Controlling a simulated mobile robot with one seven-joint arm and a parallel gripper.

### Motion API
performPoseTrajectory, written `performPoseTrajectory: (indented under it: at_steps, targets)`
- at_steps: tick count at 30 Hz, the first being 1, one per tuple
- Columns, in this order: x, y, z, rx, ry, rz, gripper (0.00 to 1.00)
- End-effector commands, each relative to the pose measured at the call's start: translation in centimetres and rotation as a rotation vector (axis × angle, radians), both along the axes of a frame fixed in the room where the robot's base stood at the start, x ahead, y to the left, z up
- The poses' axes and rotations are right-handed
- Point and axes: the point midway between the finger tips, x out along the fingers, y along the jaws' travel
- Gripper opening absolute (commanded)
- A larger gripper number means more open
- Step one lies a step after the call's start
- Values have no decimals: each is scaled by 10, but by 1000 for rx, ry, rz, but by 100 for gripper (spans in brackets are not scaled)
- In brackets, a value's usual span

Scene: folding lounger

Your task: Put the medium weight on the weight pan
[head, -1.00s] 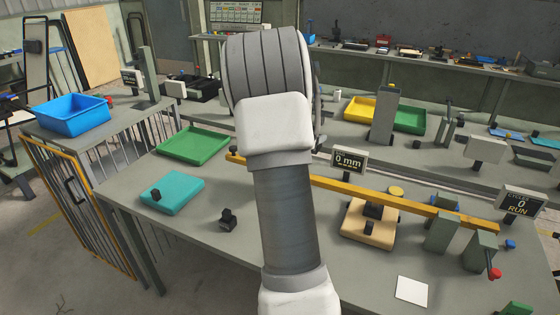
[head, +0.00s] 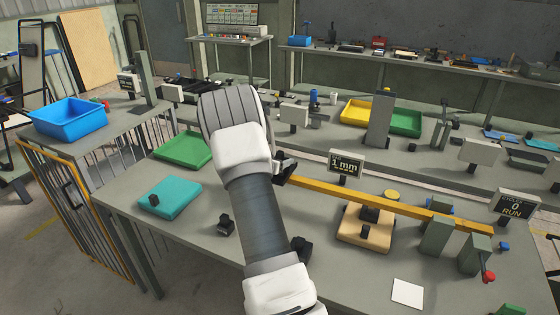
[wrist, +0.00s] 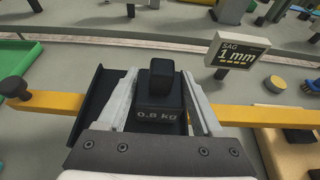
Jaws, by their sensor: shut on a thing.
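My gripper (wrist: 160,78) is shut on a black weight (wrist: 160,95) marked 0.8 kg, seen upright between the fingers in the wrist view. A dark plate (wrist: 87,108) with a raised edge shows beside and below the fingers, across the yellow beam (wrist: 52,101); it looks like the weight pan. I cannot tell if the weight's base touches it. In the head view my arm hides the weight and most of the gripper, with only a dark part showing at the beam (head: 400,206). The sag display (head: 346,164) reads 1 mm.
A small black block (head: 225,225) and a teal block with a black knob (head: 170,198) stand left of my arm. A tan block (head: 365,230) sits by the beam. A green tray (head: 185,150) lies behind. A white square (head: 408,291) lies at the front right.

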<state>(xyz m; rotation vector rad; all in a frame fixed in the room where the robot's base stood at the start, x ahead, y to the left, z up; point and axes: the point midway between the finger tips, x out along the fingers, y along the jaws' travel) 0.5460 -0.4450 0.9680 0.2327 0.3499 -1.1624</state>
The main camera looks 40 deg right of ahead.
Motion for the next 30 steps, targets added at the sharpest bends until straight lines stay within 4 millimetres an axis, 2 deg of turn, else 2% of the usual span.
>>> performPoseTrajectory:
  at_steps: [12,13,17,29,30]
  targets:
    - [1,-1,-3,-7,-6,-1,0]
    - [0,0,-4,-2,-3,-1,73]
    - [0,0,-4,-2,-2,0,96]
    - [0,-1,1,-1,-2,0,97]
    - [-1,4,1,-1,-2,1,97]
